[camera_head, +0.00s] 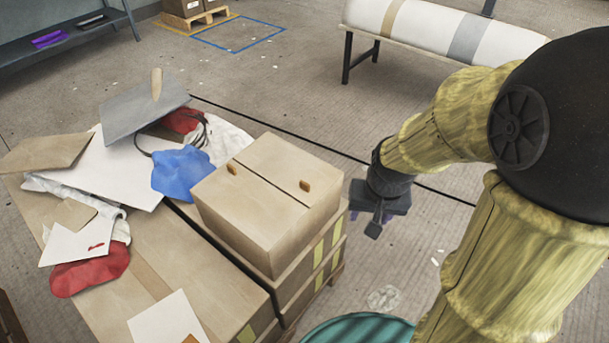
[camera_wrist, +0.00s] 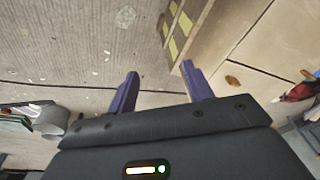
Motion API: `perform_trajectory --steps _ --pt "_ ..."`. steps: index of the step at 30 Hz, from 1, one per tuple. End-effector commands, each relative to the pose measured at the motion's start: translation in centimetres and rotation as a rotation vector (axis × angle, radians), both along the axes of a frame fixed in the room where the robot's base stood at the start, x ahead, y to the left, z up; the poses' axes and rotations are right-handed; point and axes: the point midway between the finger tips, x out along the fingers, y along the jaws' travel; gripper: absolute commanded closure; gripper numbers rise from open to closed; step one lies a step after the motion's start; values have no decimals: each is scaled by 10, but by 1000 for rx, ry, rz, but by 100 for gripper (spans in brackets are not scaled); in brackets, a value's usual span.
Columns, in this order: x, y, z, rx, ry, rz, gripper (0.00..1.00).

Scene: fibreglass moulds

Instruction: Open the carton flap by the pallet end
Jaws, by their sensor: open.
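A closed brown carton (camera_head: 262,178) sits on top of the stack at the pallet's right end. Its top flaps lie flat, split by a dark seam, with an orange-brown mark or finger hole near each end. In the wrist view, the carton's top (camera_wrist: 262,85) fills the right side, with one such mark (camera_wrist: 232,81) beyond the right fingertip. My gripper (camera_head: 376,228) is just right of the carton, pointing down, apart from it in the head view. In the wrist view, its two purple fingers (camera_wrist: 163,82) are spread and empty. The carton's far sides are hidden.
Larger cartons (camera_head: 215,285) lie left and below, bearing a blue cloth (camera_head: 182,172), red cloths, boards and a grey sheet (camera_head: 145,108). A teal ribbed object (camera_head: 358,331) is at the bottom. A bench with a white roll (camera_head: 440,27) stands behind. The floor right of the stack is mostly clear.

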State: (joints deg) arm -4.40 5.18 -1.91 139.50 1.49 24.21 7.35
Motion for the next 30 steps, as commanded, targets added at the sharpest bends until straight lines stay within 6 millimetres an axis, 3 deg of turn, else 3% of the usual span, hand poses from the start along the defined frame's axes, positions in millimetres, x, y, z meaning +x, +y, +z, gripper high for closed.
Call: perform_trajectory --steps 1,6,12,15,20,30 --pt "16 8 22 11 16 -35 49" --pt "71 41 60 46 85 -213 49" --pt "124 93 93 50 156 -410 49" --pt "141 118 102 43 178 -485 49" --pt "153 138 105 37 193 -547 49" --pt "154 140 102 37 194 -555 49"
